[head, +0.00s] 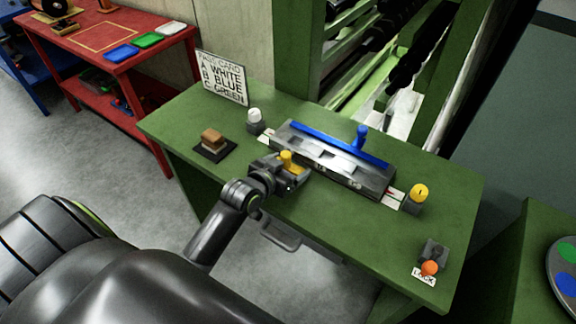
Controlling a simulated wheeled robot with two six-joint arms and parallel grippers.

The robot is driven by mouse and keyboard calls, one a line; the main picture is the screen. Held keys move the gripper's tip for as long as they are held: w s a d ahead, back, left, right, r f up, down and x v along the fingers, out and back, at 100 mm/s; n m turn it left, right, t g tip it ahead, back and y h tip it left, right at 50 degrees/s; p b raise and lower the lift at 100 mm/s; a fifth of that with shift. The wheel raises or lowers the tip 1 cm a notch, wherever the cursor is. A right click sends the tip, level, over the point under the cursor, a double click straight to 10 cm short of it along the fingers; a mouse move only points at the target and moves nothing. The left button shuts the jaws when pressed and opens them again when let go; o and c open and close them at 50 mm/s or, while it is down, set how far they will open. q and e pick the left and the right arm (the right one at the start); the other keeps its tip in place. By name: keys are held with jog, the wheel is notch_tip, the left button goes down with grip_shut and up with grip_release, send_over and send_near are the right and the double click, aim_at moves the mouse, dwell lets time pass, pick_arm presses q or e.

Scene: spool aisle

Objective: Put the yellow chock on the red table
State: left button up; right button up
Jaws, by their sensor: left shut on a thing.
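The yellow chock (286,159) shows as a small yellow piece at my left gripper (290,174), over the green table near the front of the metal fixture. My left gripper is shut on it, and its jaws hide part of the chock. I cannot tell whether the chock touches the table. The red table (65,42) stands at the upper left, apart from the green table. A yellow outlined square is marked on its top. My right gripper is not in view.
The green table (345,228) holds a metal fixture (330,165) with a blue handle, a brown block (212,137) on a black pad, a text card (222,78), and white, yellow and orange knobs. Grey floor lies between.

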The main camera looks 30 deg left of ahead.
pick_arm(q)
jog(key=shift+f, duration=0.1)
jog(key=o, duration=1)
